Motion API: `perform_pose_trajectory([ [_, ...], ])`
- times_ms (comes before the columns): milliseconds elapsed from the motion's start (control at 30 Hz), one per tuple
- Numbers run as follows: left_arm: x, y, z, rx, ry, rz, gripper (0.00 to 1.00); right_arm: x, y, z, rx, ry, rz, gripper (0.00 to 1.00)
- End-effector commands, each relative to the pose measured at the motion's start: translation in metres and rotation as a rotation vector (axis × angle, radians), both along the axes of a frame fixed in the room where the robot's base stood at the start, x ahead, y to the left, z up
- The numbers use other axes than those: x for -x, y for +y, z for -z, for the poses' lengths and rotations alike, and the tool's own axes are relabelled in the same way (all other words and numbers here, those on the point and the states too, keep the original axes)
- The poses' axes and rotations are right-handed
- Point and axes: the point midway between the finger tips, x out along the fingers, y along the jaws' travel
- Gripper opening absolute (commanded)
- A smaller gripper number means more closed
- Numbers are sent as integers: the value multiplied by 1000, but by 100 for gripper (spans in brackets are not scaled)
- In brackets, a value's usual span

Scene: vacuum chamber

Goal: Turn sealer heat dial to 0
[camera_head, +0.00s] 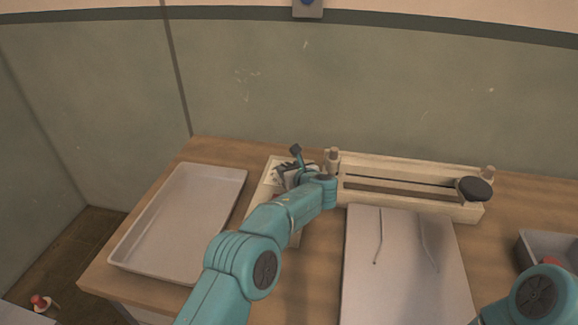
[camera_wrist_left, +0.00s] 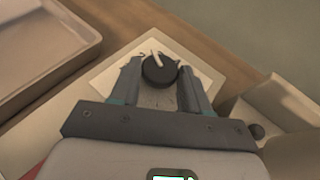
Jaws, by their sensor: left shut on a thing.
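The sealer (camera_head: 405,180) is a long cream machine at the back of the wooden table, with a black knob on its right end. Its cream control box (camera_head: 262,193) is at the left end, mostly hidden by my left arm in the head view. In the left wrist view the round black heat dial (camera_wrist_left: 159,70) with a pale pointer sits on a light square plate (camera_wrist_left: 110,76). My left gripper (camera_wrist_left: 160,80) is shut on the dial, one finger on each side. The numbers on the plate are too small to read. My right gripper is not in view; only part of my right arm shows.
A pale empty tray (camera_head: 180,222) lies left of the sealer. A light board (camera_head: 405,275) with two thin tools (camera_head: 381,235) lies in front of it. A grey bin (camera_head: 545,250) with something red in it stands at the right edge.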

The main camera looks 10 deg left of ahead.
Motion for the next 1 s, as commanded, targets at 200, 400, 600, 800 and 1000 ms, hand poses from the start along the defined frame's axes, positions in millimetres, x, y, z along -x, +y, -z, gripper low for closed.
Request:
perform_pose_trajectory([
  [200, -1, 0, -2, -1, -3, -44, 16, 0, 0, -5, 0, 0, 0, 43],
  [400, -1, 0, -1, -1, -3, -56, 16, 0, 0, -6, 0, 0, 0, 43],
  [600, -1, 0, -1, -1, -3, -56, 16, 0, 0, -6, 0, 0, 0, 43],
  [800, -1, 0, -2, -1, -3, -56, 69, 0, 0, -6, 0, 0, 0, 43],
  [1000, -1, 0, -1, -1, -2, -56, 69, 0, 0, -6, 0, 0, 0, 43],
])
